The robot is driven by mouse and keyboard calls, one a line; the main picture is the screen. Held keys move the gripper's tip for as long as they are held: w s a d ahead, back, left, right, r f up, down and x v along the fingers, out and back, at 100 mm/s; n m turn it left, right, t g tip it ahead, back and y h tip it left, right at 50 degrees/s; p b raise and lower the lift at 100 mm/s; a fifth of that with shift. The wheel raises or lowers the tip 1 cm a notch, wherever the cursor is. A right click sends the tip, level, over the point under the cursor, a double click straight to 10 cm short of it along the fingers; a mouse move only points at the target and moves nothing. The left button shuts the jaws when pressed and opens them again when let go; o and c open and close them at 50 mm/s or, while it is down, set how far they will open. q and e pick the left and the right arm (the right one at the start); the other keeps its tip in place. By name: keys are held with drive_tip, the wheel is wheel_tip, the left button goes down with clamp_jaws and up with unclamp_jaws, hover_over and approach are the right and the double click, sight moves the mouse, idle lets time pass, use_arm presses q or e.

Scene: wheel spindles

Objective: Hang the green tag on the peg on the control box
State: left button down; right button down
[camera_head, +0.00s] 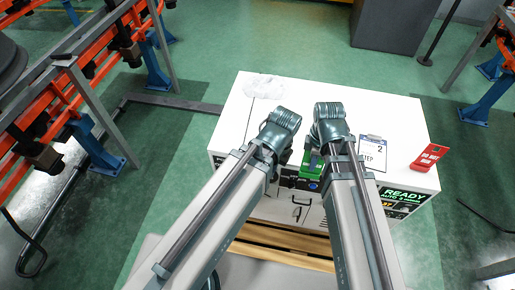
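A green tag-like piece (313,161) shows between my two forearms, at the front edge of the white control box (240,120). My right gripper (322,163) is right at this green piece, partly behind my own wrist. I cannot tell whether its fingers are around the piece or only beside it. My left gripper (277,163) is folded down by the box's front edge, mostly hidden by its wrist. Its fingers do not show clearly. I cannot make out the peg; my arms cover part of the box front.
A clipboard (372,153) marked 2 STEP and a red DO NOT sign (430,157) are on the box's right side. A green READY display (405,194) is on its front. A crumpled whitish thing (264,86) lies at the back left. Orange racks (95,60) stand left.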

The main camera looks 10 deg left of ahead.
drive_tip(key=w+a+f+b, duration=0.1)
drive_tip(key=w+a, duration=0.1)
drive_tip(key=w, duration=0.3)
drive_tip(key=w+a+f+b, duration=0.1)
drive_tip(key=w+a+f, duration=0.1)
drive_tip(key=w, duration=0.2)
drive_tip(key=w+a+f+b, duration=0.1)
drive_tip(key=w+a+b, duration=0.1)
drive_tip(key=w, duration=0.3)
drive_tip(key=shift+w+a+f, duration=0.15)
drive_tip(key=shift+w+a, duration=0.1)
drive_tip(key=shift+w, duration=0.05)
drive_tip(key=shift+f+b, duration=0.15)
drive_tip(key=shift+b, duration=0.15)
